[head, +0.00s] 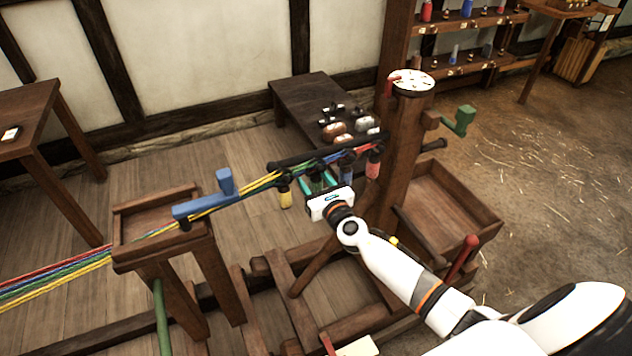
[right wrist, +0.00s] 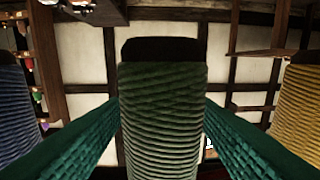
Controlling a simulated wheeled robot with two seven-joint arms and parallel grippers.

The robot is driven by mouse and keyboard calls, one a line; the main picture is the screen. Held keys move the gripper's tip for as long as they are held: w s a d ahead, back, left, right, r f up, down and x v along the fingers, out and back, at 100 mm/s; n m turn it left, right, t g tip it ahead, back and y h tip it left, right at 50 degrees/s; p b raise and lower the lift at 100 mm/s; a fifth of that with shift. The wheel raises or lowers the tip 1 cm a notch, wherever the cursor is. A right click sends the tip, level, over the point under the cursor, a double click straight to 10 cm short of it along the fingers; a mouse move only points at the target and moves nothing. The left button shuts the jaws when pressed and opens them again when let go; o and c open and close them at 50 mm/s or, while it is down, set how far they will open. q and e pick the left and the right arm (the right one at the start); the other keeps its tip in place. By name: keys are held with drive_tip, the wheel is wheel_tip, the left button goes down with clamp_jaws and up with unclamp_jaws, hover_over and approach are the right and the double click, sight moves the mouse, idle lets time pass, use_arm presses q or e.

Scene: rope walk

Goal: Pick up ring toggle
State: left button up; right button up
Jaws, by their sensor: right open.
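Several cord-wrapped toggles hang in a row under a dark bar (head: 310,155): a yellow one (head: 285,196), a green one (head: 316,183), a blue one (head: 346,172) and a red one (head: 373,163). I cannot tell which is called the ring toggle, and no ring shows clearly. My right gripper (head: 318,184) is at the green toggle, with its teal fingers open. In the right wrist view the green toggle (right wrist: 162,115) stands between the two fingers, with the blue toggle (right wrist: 18,110) at left and the yellow toggle (right wrist: 298,100) at right. My left gripper is not in view.
Coloured strands run left from the bar over a wooden stand (head: 160,228) with a blue lever (head: 205,203). A post (head: 400,140) with a white disc (head: 411,82) stands right of the row, beside an open wooden box (head: 480,205). A dark bench (head: 300,90) is behind.

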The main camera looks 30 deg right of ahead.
drive_tip(key=shift+w, duration=0.4)
drive_tip(key=shift+c, duration=0.2)
drive_tip(key=c, duration=1)
drive_tip(key=shift+c, duration=0.2)
drive_tip(key=shift+r, duration=0.1)
